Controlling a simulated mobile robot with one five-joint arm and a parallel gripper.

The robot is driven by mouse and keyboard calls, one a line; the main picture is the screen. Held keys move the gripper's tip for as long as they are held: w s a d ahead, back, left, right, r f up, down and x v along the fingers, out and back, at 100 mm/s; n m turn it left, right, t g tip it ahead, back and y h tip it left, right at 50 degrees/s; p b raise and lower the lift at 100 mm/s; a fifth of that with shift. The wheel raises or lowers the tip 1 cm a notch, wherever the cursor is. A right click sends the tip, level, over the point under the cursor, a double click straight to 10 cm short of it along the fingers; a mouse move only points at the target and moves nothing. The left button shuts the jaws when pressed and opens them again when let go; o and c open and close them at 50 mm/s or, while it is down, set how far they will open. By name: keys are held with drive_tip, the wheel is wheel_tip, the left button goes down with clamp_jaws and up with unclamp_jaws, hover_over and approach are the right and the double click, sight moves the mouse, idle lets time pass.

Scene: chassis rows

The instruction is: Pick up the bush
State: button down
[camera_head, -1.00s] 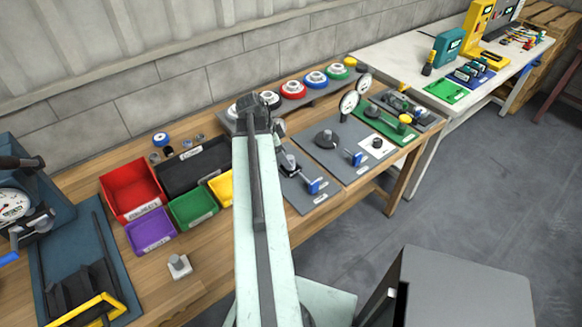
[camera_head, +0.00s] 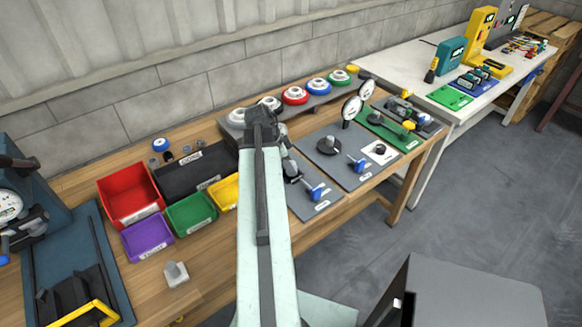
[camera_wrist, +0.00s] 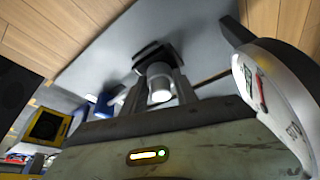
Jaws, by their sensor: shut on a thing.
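The bush (camera_wrist: 160,84) is a small pale metal cylinder in the wrist view. It sits between the two fingers of my gripper (camera_wrist: 160,92), which are shut on it. A black block (camera_wrist: 153,53) is just beyond it, over a grey plate (camera_wrist: 105,50); I cannot tell whether bush and block touch. In the head view the dark end of my arm is above the grey fixture plates, and the arm hides the fingers and the bush.
A round white-faced gauge (camera_wrist: 262,90) is close on the right in the wrist view. In the head view, red (camera_head: 130,195), purple (camera_head: 147,238), green (camera_head: 191,213) and yellow (camera_head: 225,193) bins stand left of my arm. Dial gauges (camera_head: 352,107) stand to its right.

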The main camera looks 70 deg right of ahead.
wheel_tip(320, 180, up, 10)
drive_tip(key=p, duration=0.9)
drive_tip(key=shift+f, duration=0.1)
wheel_tip(320, 180, up, 6)
drive_tip(key=p, duration=0.6)
drive_tip(key=shift+p, duration=0.3)
